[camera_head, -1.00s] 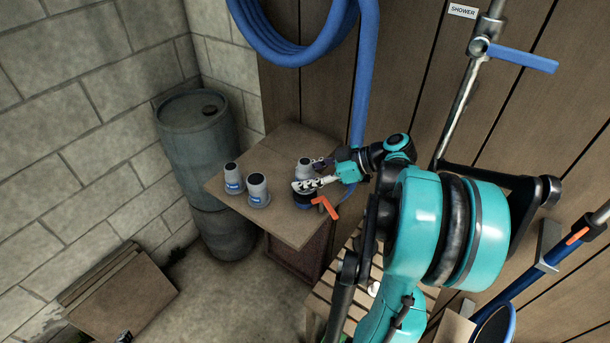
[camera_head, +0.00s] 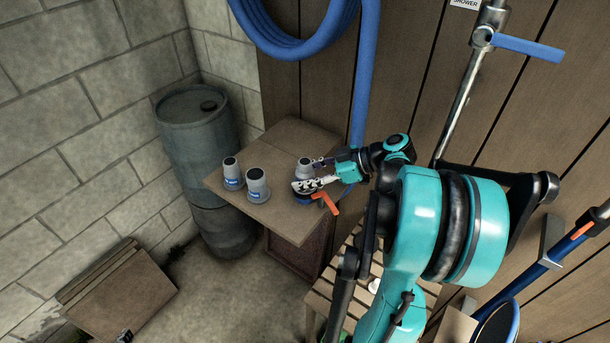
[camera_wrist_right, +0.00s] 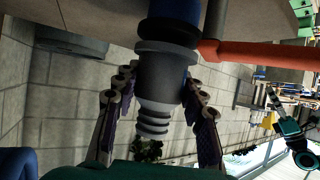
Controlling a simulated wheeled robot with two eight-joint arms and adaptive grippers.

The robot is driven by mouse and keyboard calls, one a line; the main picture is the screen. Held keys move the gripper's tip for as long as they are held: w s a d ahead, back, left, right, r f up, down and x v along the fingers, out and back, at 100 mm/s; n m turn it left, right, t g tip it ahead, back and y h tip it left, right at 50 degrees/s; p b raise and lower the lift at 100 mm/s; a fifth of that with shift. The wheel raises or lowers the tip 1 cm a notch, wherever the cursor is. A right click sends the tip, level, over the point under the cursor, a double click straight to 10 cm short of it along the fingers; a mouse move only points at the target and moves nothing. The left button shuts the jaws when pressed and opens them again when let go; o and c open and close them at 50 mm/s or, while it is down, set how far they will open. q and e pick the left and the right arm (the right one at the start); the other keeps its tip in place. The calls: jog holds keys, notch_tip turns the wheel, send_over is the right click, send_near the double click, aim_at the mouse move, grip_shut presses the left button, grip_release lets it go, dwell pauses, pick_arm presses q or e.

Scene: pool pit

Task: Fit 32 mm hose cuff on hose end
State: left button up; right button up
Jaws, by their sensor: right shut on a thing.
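My right gripper (camera_head: 306,184) is shut on a grey cuff (camera_head: 304,165) over the right part of the small wooden table. In the right wrist view the cuff (camera_wrist_right: 160,75) sits between both fingers; that view is turned over, with the table at the top. Its ribbed, narrower end (camera_wrist_right: 153,120) points away from the table. Its wide end meets a black ring and a blue piece (camera_wrist_right: 175,9). The pictures do not settle whether this blue piece is the hose end. An orange lever (camera_head: 325,203) sticks out beside it. My left gripper is not in view.
Two more grey cuffs with blue labels, the left one (camera_head: 232,173) and the right one (camera_head: 257,186), stand on the table (camera_head: 284,222). A blue hose coil (camera_head: 300,45) hangs on the wooden wall. A barrel (camera_head: 200,140) stands behind; a slatted bench (camera_head: 330,290) is in front.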

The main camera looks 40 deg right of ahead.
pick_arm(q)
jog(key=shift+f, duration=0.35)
pick_arm(e)
jog(key=shift+f, duration=0.45)
jog(key=o, duration=1.7)
jog(key=shift+o, duration=0.2)
